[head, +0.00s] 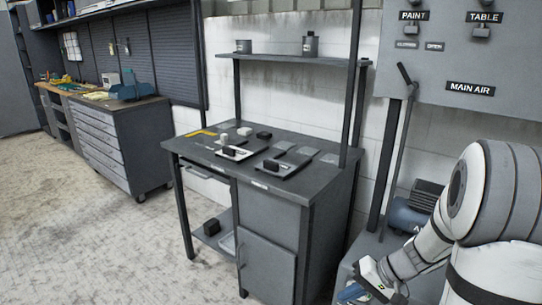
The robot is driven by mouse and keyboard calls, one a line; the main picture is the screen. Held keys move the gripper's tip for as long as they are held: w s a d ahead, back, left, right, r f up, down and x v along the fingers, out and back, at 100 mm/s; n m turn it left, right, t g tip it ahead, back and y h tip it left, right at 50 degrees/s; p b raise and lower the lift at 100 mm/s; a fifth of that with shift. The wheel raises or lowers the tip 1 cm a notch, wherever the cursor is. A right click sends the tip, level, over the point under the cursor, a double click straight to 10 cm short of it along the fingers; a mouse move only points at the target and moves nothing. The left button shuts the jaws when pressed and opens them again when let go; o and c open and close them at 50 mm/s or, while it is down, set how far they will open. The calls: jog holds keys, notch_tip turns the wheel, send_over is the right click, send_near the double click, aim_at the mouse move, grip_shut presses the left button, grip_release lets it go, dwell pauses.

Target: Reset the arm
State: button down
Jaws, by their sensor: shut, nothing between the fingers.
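My arm is at the lower right, with its white links folded and reaching down to the left. My gripper (350,294) is at the bottom edge, low in front of the right-hand cabinet. It looks shut and empty, though its fingertips are small and close to the frame's edge.
A grey workbench (330,180) stands in the middle with white and dark blocks on small trays. A shelf (290,58) above holds two containers. A labelled panel (460,60) with a lever is behind my arm. A drawer cabinet (105,150) is at left. The floor (90,240) there is clear.

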jog(key=s+a+r+n+h+p, duration=0.1)
jog(key=s+a+r+h+p, duration=0.1)
jog(key=s+r+h+p, duration=0.2)
jog(key=s+a+r+n+t+h+p, duration=0.1)
jog(key=s+r+h+p, duration=0.3)
jog(key=s+r, duration=0.6)
notch_tip(320, 180, up, 6)
jog(key=shift+a+r+p, duration=0.25)
jog(key=shift+a+p, duration=0.15)
